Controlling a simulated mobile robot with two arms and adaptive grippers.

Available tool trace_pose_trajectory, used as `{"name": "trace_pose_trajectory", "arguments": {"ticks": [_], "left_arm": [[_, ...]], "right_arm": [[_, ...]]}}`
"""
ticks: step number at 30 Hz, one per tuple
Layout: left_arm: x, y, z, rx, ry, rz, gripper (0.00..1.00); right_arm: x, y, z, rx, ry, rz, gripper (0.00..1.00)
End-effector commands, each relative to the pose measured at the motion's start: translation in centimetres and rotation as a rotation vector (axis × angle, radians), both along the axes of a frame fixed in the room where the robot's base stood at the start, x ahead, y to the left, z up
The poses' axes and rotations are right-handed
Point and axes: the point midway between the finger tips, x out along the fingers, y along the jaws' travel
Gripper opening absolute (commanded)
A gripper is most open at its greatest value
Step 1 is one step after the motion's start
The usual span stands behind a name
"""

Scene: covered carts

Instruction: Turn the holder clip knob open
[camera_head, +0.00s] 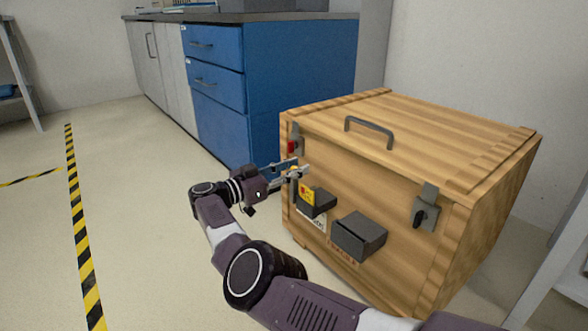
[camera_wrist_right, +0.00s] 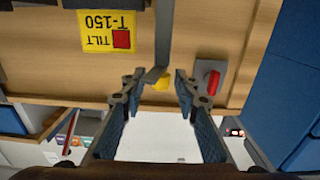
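A wooden crate (camera_head: 345,165) stands on the floor. At its front left, a grey clip plate carries a red knob (camera_head: 291,147), which also shows in the right wrist view (camera_wrist_right: 212,82). Another grey clip with a dark knob (camera_head: 421,216) is at the front right. A small yellow piece (camera_wrist_right: 162,84) shows at the end of a grey bar (camera_wrist_right: 164,40). My right gripper (camera_head: 297,168) is open at the crate's left front, with the yellow piece in view between its fingertips (camera_wrist_right: 158,80); contact cannot be told. The red knob lies outside the fingers. My left gripper is out of view.
Two dark boxes (camera_head: 360,237) jut from the crate's front, and a yellow tilt label (camera_wrist_right: 107,32) is beside them. A grey handle (camera_head: 369,130) is on the lid. A blue cabinet (camera_head: 300,85) stands behind. The floor (camera_head: 130,200) to the left is clear apart from striped tape.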

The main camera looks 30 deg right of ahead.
Motion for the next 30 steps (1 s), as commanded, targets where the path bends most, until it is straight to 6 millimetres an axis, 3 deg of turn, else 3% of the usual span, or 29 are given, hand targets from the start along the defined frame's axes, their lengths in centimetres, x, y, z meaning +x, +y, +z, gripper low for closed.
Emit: {"name": "trace_pose_trajectory", "arguments": {"ticks": [10, 19, 30], "left_arm": [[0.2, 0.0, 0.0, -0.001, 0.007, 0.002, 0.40], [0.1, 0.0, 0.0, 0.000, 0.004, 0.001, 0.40], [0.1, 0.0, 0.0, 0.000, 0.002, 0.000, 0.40]], "right_arm": [[0.0, 0.4, -0.1, 0.001, 0.000, 0.002, 0.33], [-0.2, 5.4, 0.0, 0.000, 0.002, 0.006, 0.33], [-0.5, 7.4, 0.0, 0.000, -0.001, 0.000, 0.33]]}}
